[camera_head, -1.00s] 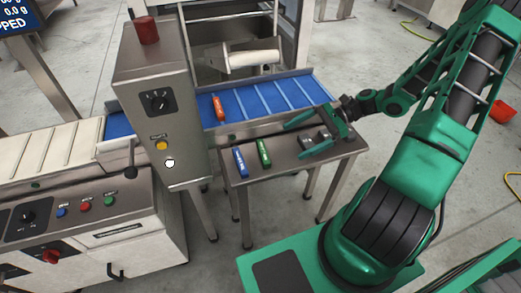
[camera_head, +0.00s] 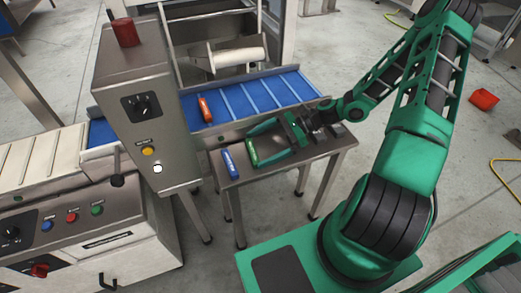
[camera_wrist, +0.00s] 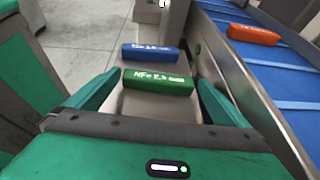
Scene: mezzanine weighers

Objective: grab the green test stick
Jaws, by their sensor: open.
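The green test stick (camera_head: 252,152) lies on the small steel side table (camera_head: 233,184). It also shows in the wrist view (camera_wrist: 158,80), with white lettering on its side. My gripper (camera_head: 267,146) is open, with its green fingers reaching toward the stick. In the wrist view the fingers (camera_wrist: 158,96) are spread wide on the left and right, and the stick lies crosswise ahead between their tips. I cannot tell whether they touch it. The blue test stick (camera_head: 229,163) lies just beyond the green one, also in the wrist view (camera_wrist: 152,53).
An orange-red stick (camera_head: 205,109) lies on the blue conveyor belt (camera_head: 258,98) behind the table. A steel control box (camera_head: 148,115) with a red top stands left of the table. Dark metal pieces (camera_head: 330,131) sit at the table's right end, near my wrist.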

